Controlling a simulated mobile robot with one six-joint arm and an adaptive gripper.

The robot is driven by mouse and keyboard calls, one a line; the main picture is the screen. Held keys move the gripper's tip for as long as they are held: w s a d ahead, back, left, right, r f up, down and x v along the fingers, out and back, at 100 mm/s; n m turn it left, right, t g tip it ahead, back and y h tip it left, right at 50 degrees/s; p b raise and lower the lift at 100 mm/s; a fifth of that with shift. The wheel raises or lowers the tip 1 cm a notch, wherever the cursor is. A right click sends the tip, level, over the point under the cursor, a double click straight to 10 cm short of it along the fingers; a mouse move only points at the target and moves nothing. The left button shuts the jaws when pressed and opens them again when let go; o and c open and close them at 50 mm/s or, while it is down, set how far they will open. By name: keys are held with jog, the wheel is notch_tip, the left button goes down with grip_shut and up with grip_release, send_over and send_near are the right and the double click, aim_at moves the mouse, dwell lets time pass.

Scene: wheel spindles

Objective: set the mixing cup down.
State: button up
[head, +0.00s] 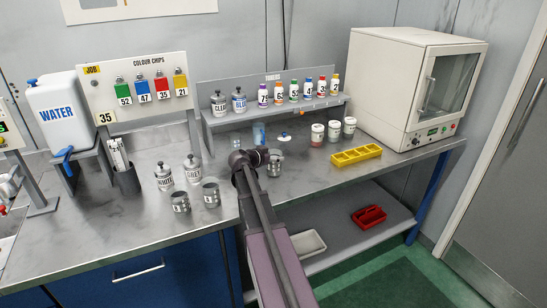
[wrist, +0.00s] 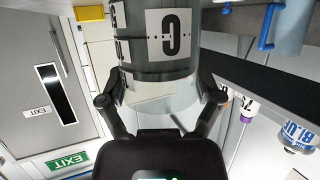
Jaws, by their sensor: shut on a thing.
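The mixing cup (head: 274,167) is a small grey cup with a white label, at the tip of my arm over the middle of the bench (head: 310,185). In the wrist view the cup (wrist: 160,55) fills the top centre, with dark lettering on its label. My gripper (head: 264,158) is shut on it; in the wrist view the dark fingers (wrist: 160,100) press against both sides of the cup. The head view does not clearly show whether the cup's base touches the bench.
Two similar grey cups (head: 210,192) and white and grey bottles (head: 193,170) stand left of my arm. Several small jars (head: 333,130) and a yellow tray (head: 356,155) lie to the right, before a white oven (head: 400,90). The toner shelf (head: 270,118) is behind.

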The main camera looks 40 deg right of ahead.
jog(key=shift+f, duration=0.2)
jog(key=o, duration=1.1)
jog(key=shift+c, duration=0.2)
jog(key=shift+r, duration=0.25)
jog(key=p+v, duration=0.4)
jog(key=v, duration=0.8)
